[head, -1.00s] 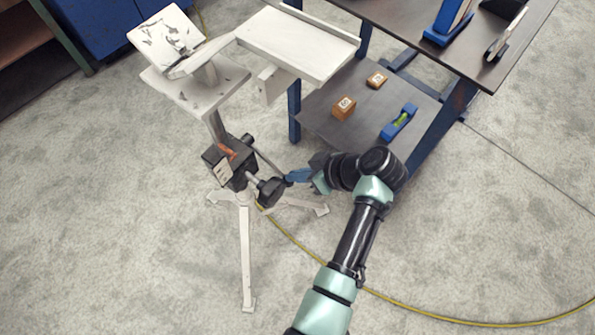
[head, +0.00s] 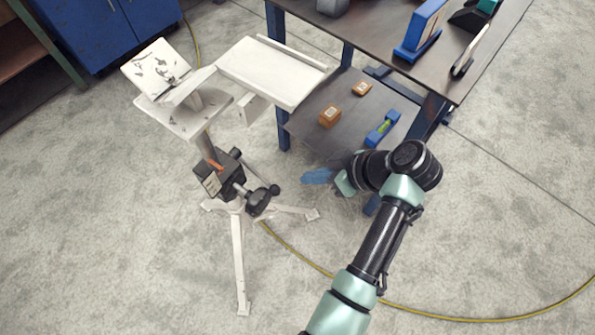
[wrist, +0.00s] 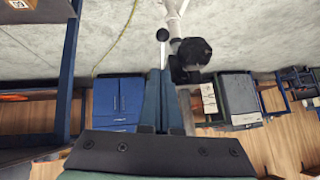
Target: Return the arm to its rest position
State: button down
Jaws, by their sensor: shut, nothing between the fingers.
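My gripper (head: 318,176) is at the end of my arm, with its blue fingers pointing left in the head view. It stands in the gap between the tripod stand (head: 238,230) and the shelf of the dark workbench, apart from both. In the wrist view the fingers (wrist: 160,90) are closed together with nothing between them. The stand's black clamp box (head: 222,180) and dark knob (head: 262,200) are to the left of my gripper. The knob also shows just beyond my fingertips in the wrist view (wrist: 193,52).
A white tray-topped stand (head: 270,70) leans close to the bench. The lower shelf (head: 345,135) holds two orange-brown blocks (head: 329,116) and a blue level (head: 383,128). The workbench top (head: 440,75) is at upper right. A yellow cable (head: 420,312) crosses the floor. Open floor lies at lower left.

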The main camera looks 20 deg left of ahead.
jog(key=shift+d+r, duration=0.4)
jog(key=w+d+r+m+t+h, duration=0.35)
jog(key=w+r+t, duration=0.35)
jog(key=w+r, duration=0.5)
notch_tip(320, 180, up, 19)
jog(key=w+d+m+t+h, duration=0.15)
jog(key=m+t, duration=0.25)
jog(key=t, duration=0.4)
jog(key=s+d+r+m+t+h+p, duration=0.15)
jog(key=s+r+t, duration=0.35)
jog(key=r, duration=0.6)
jog(key=s+d+r+m+t+h, duration=0.1)
jog(key=s+r+m+t, duration=0.2)
jog(key=s+r, duration=0.55)
jog(key=s+d+r+m+t+h, duration=0.1)
jog(key=s+r+m+t, duration=0.3)
jog(key=r, duration=0.8)
notch_tip(320, 180, up, 20)
jog(key=n+p, duration=0.1)
jog(key=p, duration=1.9)
jog(key=shift+s+a+f+n, duration=0.15)
jog(key=shift+a+n, duration=0.15)
